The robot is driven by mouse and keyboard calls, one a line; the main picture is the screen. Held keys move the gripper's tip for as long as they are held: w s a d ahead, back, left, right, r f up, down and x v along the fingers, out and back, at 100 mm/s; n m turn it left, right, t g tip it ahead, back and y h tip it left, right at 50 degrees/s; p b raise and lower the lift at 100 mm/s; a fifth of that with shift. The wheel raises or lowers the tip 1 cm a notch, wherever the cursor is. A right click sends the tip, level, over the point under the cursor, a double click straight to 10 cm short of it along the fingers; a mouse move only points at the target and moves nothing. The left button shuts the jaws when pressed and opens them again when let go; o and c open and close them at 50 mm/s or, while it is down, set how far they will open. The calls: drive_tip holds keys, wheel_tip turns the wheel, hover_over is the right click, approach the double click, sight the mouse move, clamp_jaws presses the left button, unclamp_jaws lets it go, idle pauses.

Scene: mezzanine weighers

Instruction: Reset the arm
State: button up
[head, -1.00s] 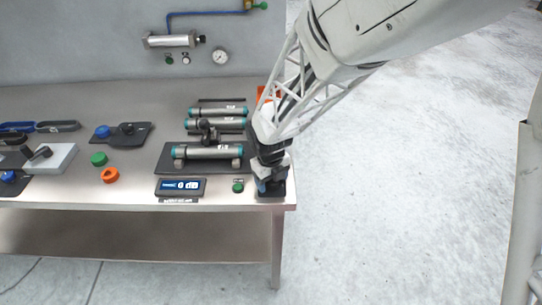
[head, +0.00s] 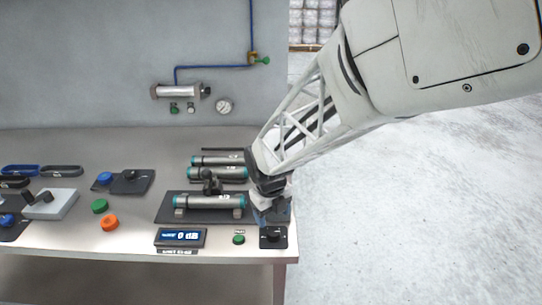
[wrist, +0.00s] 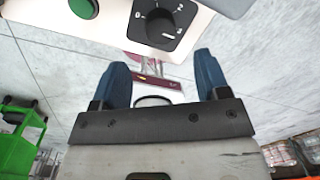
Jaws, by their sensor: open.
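My gripper (head: 274,217) is at the right end of the metal table in the head view, just above a small black rotary knob plate (head: 273,241). In the wrist view its two blue fingers (wrist: 165,85) stand apart with nothing between them. The knob (wrist: 160,25) with its numbered dial shows beyond the fingertips in the wrist view, apart from them. The arm reaches in from the upper right.
A metal cylinder (head: 215,202) lies on a dark mat left of my gripper, with more cylinders (head: 217,173) behind. A display (head: 180,237) and green button (head: 239,239) sit at the front edge. Orange (head: 110,223) and green (head: 100,206) caps lie left. Floor on the right is clear.

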drive_tip(key=shift+s+d+r, duration=0.1)
drive_tip(key=shift+d+r, duration=0.1)
drive_tip(key=shift+r, duration=0.1)
drive_tip(key=s+d+r+n+t, duration=0.1)
drive_tip(key=s+d+r+n, duration=0.7)
drive_tip(key=n, duration=0.6)
drive_tip(key=s+d+r+n+t, duration=0.1)
drive_tip(key=s+d+r+n, duration=0.7)
drive_tip(key=s+n, duration=0.3)
drive_tip(key=shift+s+d+r+n, duration=0.25)
drive_tip(key=shift+d+n, duration=0.45)
drive_tip(key=shift+n, duration=1.4)
idle(0.4)
